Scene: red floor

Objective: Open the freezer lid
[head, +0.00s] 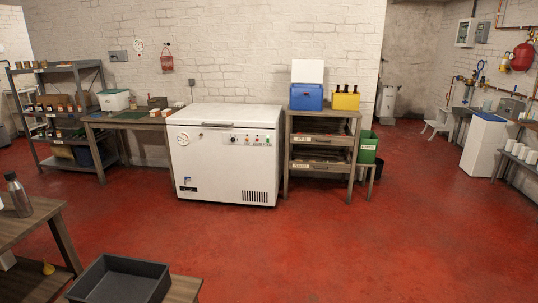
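The freezer (222,168) is a white chest type that stands against the white brick wall, left of the middle in the head view. Its lid (227,115) is flat on top and looks shut. A dark handle (217,125) sits at the lid's front edge. A round dial, knobs and small coloured lights show on the front panel. The inside of the freezer is hidden. Neither of my grippers is in view.
A wooden bench (128,125) stands left of the freezer and a wooden drawer rack (319,158) with a blue cooler (306,97) stands close on its right. A grey tray (121,281) lies on a near table. Red floor (330,240) before the freezer is clear.

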